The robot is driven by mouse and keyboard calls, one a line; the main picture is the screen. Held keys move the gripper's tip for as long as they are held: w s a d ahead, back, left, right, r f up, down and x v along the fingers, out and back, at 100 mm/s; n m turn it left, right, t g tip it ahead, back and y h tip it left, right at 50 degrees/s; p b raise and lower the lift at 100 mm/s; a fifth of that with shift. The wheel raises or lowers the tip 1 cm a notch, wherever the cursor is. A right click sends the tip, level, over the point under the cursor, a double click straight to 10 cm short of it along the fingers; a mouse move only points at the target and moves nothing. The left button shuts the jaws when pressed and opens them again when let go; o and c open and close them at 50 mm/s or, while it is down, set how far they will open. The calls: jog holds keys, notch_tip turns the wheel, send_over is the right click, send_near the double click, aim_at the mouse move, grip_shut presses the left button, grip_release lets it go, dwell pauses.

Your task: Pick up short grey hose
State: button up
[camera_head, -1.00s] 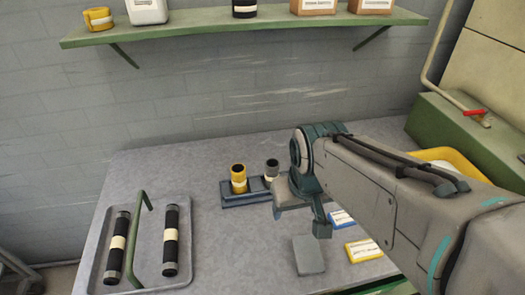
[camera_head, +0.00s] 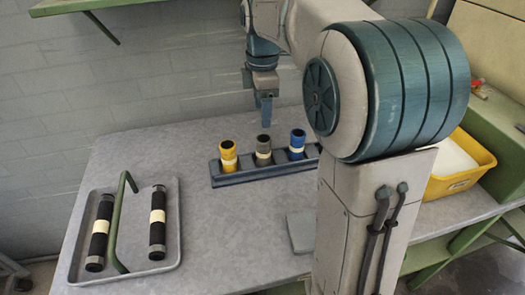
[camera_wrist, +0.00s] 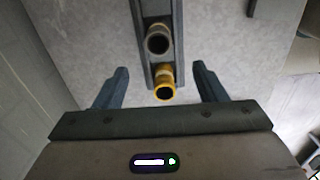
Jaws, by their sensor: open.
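The short grey hose (camera_head: 264,151), with a pale band, stands upright in a dark blue rack (camera_head: 240,179) between a yellow hose (camera_head: 228,158) and a blue hose (camera_head: 297,144). In the wrist view, the grey hose (camera_wrist: 158,40) is seen from its open top, with the yellow hose (camera_wrist: 165,86) nearer the gripper body. The blue hose is out of that view. My gripper (camera_head: 265,122) points down above the rack, apart from the hoses. In the wrist view, its two fingers (camera_wrist: 160,70) are wide apart with nothing held between them.
A grey tray (camera_head: 172,258) with a green handle (camera_head: 120,220) holds two black hoses at the left. A flat grey block (camera_head: 301,232) lies in front of the rack. A yellow bin (camera_head: 478,172) with white contents is at right. A green shelf hangs above.

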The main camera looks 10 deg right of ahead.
aim_at(263, 149)
jog(key=shift+w+d+f+b, duration=0.1)
jog(key=shift+f+b, duration=0.25)
jog(key=shift+f, duration=3.1)
jog(key=shift+d+f+b, duration=0.1)
jog(key=shift+f+b, duration=0.25)
jog(key=shift+f, duration=3.1)
jog(key=shift+c, duration=0.4)
jog(key=c, duration=1.1)
jog(key=shift+r, duration=0.1)
jog(key=shift+c, duration=0.2)
